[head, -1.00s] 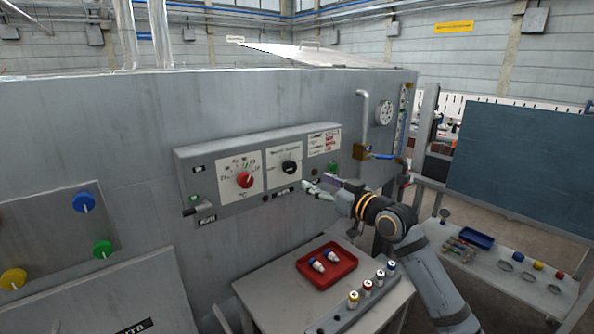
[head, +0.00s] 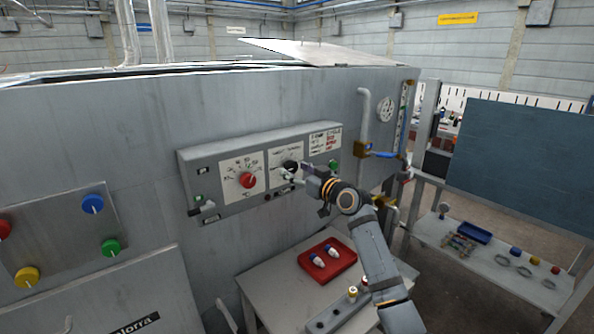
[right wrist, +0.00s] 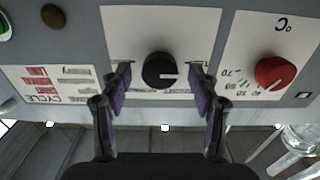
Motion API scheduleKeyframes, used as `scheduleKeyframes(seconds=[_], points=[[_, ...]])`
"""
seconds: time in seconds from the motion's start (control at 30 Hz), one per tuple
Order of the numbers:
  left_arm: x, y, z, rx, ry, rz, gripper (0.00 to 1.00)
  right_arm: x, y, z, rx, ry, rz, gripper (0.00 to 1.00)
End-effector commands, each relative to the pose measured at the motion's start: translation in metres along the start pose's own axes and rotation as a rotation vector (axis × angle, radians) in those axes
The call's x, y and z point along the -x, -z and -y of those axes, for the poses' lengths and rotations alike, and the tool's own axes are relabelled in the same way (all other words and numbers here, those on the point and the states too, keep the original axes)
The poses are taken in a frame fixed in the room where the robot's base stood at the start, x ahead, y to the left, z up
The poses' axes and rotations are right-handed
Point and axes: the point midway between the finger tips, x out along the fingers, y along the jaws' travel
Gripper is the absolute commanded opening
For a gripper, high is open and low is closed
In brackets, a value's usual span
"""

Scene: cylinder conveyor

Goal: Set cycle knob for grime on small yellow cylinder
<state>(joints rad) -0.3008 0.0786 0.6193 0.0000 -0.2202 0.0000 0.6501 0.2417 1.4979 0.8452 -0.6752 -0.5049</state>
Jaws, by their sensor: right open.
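The black cycle knob (head: 290,166) sits on the grey control panel, right of the red temperature knob (head: 247,180). In the right wrist view the black knob (right wrist: 160,71) has a white pointer line, and the red knob (right wrist: 275,73) is off to the right. My right gripper (head: 297,174) is open at the panel. In the right wrist view its fingers (right wrist: 160,82) stand on either side of the black knob, with gaps to it. A printed cycle chart (right wrist: 58,84) is at the left there, upside down. My left gripper is not in view. I see no small yellow cylinder for certain.
A red tray (head: 327,262) with white-and-blue pieces stands on the table (head: 270,285) below the panel. A grey rack (head: 338,310) with capped pieces is beside it, partly behind my arm. A blue-handled valve (head: 380,155) is right of the panel.

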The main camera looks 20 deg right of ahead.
Motion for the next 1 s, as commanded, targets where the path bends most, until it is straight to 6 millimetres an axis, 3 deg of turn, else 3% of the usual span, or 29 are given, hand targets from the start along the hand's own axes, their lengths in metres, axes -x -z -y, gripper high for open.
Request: scheduleKeyframes(seconds=[0.07, 0.47, 0.77, 1.0], points=[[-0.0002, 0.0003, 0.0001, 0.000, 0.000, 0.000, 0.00, 0.0002, -0.0002, -0.0001, 0.000, 0.000, 0.000, 0.61], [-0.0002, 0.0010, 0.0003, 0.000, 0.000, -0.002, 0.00, 0.0005, -0.0002, -0.0002, -0.001, 0.000, 0.000, 0.08], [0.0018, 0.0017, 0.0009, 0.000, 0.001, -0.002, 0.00, 0.0005, 0.0002, -0.0001, -0.036, 0.000, 0.001, 0.07], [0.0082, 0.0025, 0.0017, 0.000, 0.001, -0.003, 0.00, 0.0005, 0.0012, 0.0002, -0.175, 0.000, 0.001, 0.07]])
